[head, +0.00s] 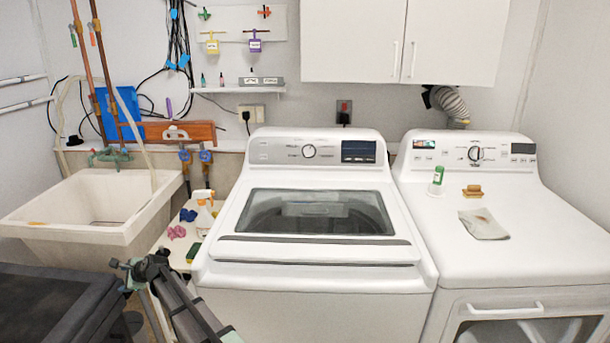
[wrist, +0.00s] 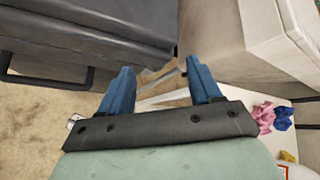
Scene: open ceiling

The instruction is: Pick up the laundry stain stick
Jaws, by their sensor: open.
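The stain stick (head: 437,179) looks like a small green and white tube. It stands upright on top of the dryer (head: 540,215) in the head view, near the control panel on the left side. My gripper (wrist: 158,82) shows in the wrist view with its two blue fingers spread apart and nothing between them. It points down toward the floor beside a dark grey case. In the head view my arm (head: 175,290) is at the lower left, in front of the washer and far from the stick. The stick is not in the wrist view.
A brown sponge or brush (head: 473,191) and a stained cloth (head: 484,224) lie near the stick. The washer (head: 315,270) stands between my arm and the dryer. A small table with a spray bottle (head: 203,216) and pink cloth (head: 177,232) is beside the sink (head: 60,230).

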